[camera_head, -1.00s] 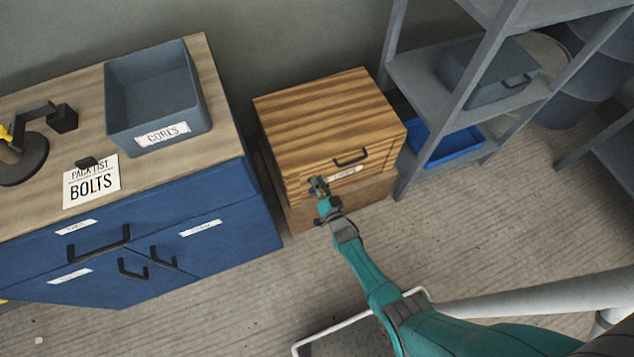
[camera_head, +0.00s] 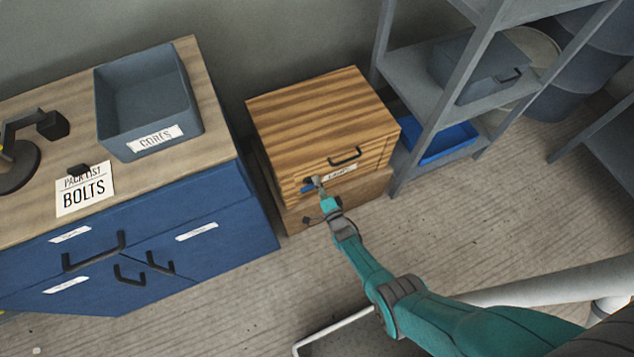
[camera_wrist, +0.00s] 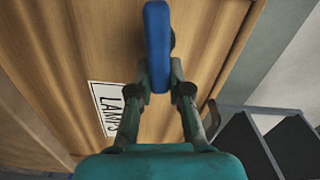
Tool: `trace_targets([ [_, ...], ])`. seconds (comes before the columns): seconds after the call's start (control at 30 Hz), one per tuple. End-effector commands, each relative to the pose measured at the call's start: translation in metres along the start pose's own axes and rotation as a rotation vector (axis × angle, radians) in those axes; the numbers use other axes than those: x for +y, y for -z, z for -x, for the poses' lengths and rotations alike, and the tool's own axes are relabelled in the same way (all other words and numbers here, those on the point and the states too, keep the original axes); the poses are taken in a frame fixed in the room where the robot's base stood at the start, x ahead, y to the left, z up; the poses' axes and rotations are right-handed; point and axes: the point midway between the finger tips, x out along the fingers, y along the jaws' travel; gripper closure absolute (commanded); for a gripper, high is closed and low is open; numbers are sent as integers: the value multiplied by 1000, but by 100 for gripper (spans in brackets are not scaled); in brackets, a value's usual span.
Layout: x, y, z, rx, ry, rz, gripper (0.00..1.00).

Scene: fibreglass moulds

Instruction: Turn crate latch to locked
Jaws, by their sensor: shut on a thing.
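The wooden crate (camera_head: 322,112) with striped grain stands on a lower wooden box between the blue cabinet and the grey shelf. Its front carries a black handle (camera_head: 345,157) and a label reading LAMPS (camera_wrist: 106,110). The blue latch (camera_wrist: 157,32) is a rounded bar on the crate front, upright in the wrist view, with a dark round part beside it. It shows small in the head view (camera_head: 307,189). My gripper (camera_wrist: 160,78) is shut on the lower end of the latch, one finger on each side. It also shows at the crate front in the head view (camera_head: 316,184).
The blue cabinet (camera_head: 200,225) stands close on the left, with a grey bin (camera_head: 190,128) and a BOLTS sign (camera_head: 84,190) on top. The grey shelf (camera_head: 402,75) stands close on the right, with a blue tray (camera_head: 440,143).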

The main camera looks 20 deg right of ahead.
Motion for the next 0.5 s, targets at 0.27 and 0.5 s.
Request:
trace_targets([
  [0.27, 3, 0, -1, -1, 0, -128, 100],
  [0.5, 4, 0, -1, 0, 0, -170, 100],
])
